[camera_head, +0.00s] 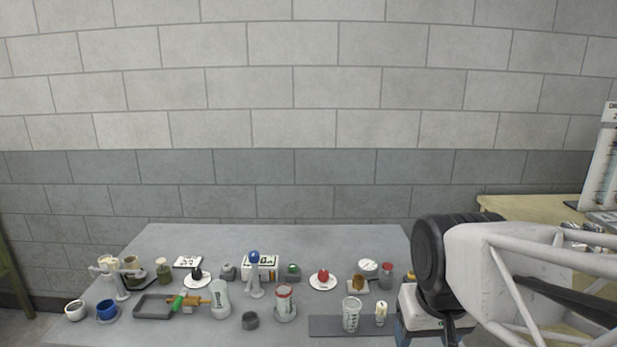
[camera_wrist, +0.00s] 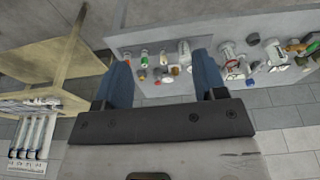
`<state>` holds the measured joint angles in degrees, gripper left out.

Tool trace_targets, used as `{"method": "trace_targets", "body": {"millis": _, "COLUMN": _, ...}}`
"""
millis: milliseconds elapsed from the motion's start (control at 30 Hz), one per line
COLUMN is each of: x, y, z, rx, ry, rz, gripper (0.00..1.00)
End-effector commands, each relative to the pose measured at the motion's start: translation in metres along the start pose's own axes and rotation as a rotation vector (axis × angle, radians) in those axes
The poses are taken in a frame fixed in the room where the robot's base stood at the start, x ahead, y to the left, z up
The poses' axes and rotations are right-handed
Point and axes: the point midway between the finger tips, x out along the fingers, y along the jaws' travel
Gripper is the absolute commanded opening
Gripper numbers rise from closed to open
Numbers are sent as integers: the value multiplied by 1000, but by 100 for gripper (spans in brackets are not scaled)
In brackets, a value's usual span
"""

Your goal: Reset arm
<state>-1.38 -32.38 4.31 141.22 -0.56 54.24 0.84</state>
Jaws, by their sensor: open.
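My gripper (camera_wrist: 162,82) shows in the wrist view with its two blue fingers wide apart and nothing between them. It hangs in the air above the near side of the grey table, with small table items visible beyond the fingers. In the head view my arm is at the right and covers the table's right end; my fingers cannot be made out there.
The grey table (camera_head: 190,240) carries several small items: a blue cup (camera_head: 107,311), a grey tray (camera_head: 153,307), a beaker (camera_head: 220,299), a red-knobbed white dish (camera_head: 323,281) and a jar (camera_head: 351,314). A wooden table (camera_head: 510,207) stands at the right. The back of the grey table is clear.

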Motion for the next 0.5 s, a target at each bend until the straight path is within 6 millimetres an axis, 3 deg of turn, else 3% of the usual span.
{"method": "trace_targets", "body": {"millis": 200, "x": 6, "y": 8, "z": 34, "rx": 27, "ry": 11, "rz": 6, "gripper": 65}}
{"method": "trace_targets", "body": {"millis": 500, "x": 9, "y": 10, "z": 43, "rx": 34, "ry": 12, "rz": 8, "gripper": 65}}
